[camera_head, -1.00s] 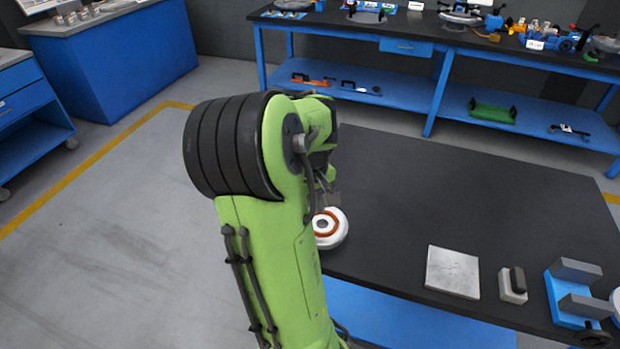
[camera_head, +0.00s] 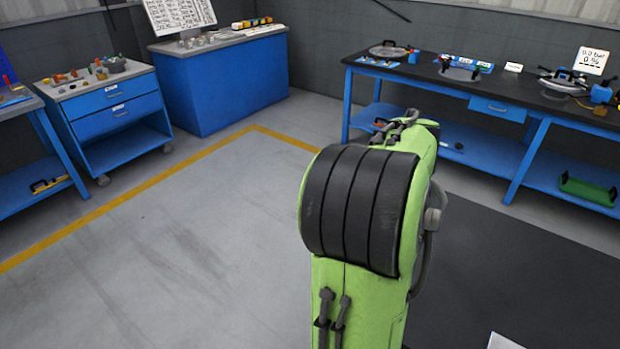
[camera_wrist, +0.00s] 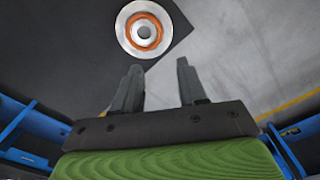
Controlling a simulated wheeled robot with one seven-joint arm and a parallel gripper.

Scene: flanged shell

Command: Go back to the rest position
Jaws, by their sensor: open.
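My gripper (camera_wrist: 160,88) shows in the wrist view with its two dark fingers apart and nothing between them. A round white flanged part with an orange-red ring (camera_wrist: 144,33) lies on the dark table top (camera_wrist: 70,50), close to the table's edge, beyond my fingertips and apart from them. In the head view my green arm stands upright and hides my gripper and the flanged part. Part of the dark table top (camera_head: 500,270) shows to the right of my arm.
A long blue workbench (camera_head: 480,95) with devices stands at the back right. A blue cabinet (camera_head: 225,85) and a drawer cart (camera_head: 115,110) stand at the back left. A pale plate (camera_head: 503,342) shows at the lower edge. The grey floor left of my arm is clear.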

